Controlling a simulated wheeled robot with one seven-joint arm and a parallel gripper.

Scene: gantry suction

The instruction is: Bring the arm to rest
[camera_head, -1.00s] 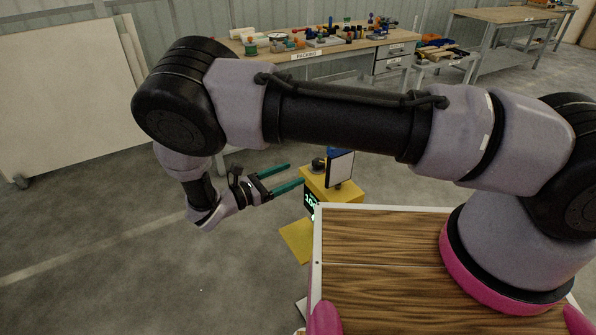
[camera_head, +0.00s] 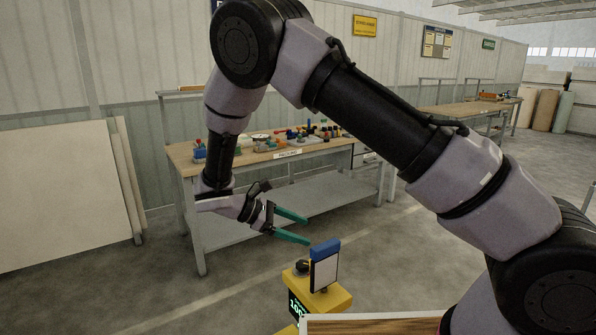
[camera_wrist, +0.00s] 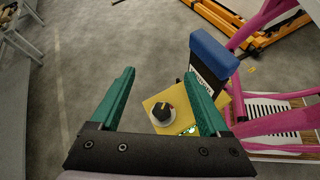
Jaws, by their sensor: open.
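My gripper (camera_head: 300,228) hangs in the air at the end of my raised arm, its two green fingers spread apart with nothing between them. In the head view it is in front of the workbench and just up and left of the yellow stand. The wrist view shows the open fingers (camera_wrist: 160,100) over the grey floor, with the yellow stand's top beyond them. The right finger overlaps part of the stand in that view. I cannot tell the exact gap between finger and stand.
The yellow stand (camera_head: 338,299) carries a dark knob (camera_head: 302,267) and an upright panel with a blue top (camera_head: 325,249). A workbench (camera_head: 232,160) with several small items stands behind. Pale boards (camera_head: 60,200) lean at the left. Floor between boards and stand is clear.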

